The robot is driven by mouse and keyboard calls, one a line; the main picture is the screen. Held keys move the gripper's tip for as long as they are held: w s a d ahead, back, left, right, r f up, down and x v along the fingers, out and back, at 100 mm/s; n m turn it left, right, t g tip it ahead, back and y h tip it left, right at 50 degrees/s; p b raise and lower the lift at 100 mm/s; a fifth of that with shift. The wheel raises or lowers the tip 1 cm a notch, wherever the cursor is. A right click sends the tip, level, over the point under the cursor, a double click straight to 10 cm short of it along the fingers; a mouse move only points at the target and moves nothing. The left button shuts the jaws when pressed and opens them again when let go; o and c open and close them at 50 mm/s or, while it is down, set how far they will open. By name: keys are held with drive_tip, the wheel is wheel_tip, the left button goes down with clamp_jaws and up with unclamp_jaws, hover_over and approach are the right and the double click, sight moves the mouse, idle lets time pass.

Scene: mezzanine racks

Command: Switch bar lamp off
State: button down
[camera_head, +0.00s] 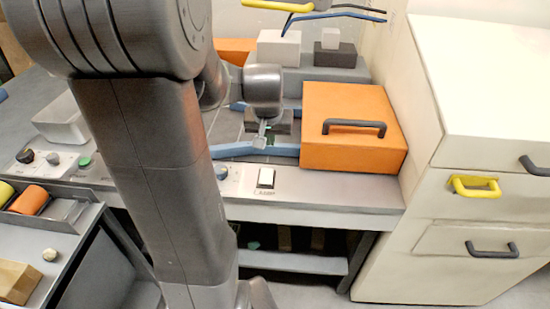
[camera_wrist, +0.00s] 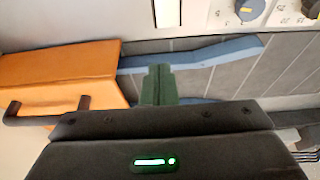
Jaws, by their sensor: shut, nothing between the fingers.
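A white rocker switch (camera_head: 266,177) in a dark frame, with a small label beneath it, sits on the pale front strip of the workbench, left of and in front of the orange box. What looks like the same switch is cut off at the top edge of the wrist view (camera_wrist: 168,12). My gripper (camera_head: 262,133) is shut and empty over the grey bench top, behind the switch and apart from it. Its closed fingers also show in the wrist view (camera_wrist: 158,84). I cannot pick out the bar lamp itself or tell whether it is lit.
An orange box (camera_head: 345,155) with a dark handle stands right of my gripper. Blue bars (camera_head: 233,149) lie on the bench top near it. A round knob (camera_head: 221,171) is left of the switch. A cream cabinet (camera_head: 470,120) with drawers stands at the right.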

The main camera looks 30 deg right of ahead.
drive_tip(key=p, duration=0.1)
hover_over(272, 170)
drive_tip(key=f, duration=1.1)
drive_tip(key=shift+s+a+f, duration=0.15)
drive_tip(key=shift+s+a, duration=0.1)
drive_tip(key=shift+s, duration=0.15)
drive_tip(key=shift+x, duration=1.05)
drive_tip(key=shift+s+a, duration=0.1)
drive_tip(key=shift+s, duration=0.05)
drive_tip(key=shift+p, duration=0.3)
drive_tip(key=shift+f, duration=0.1)
drive_tip(key=shift+w+f+g+y, duration=0.25)
drive_tip(key=shift+f+g+y, duration=0.05)
drive_tip(key=shift+s, duration=0.15)
drive_tip(key=shift+s+r, duration=0.1)
drive_tip(key=shift+s, duration=0.05)
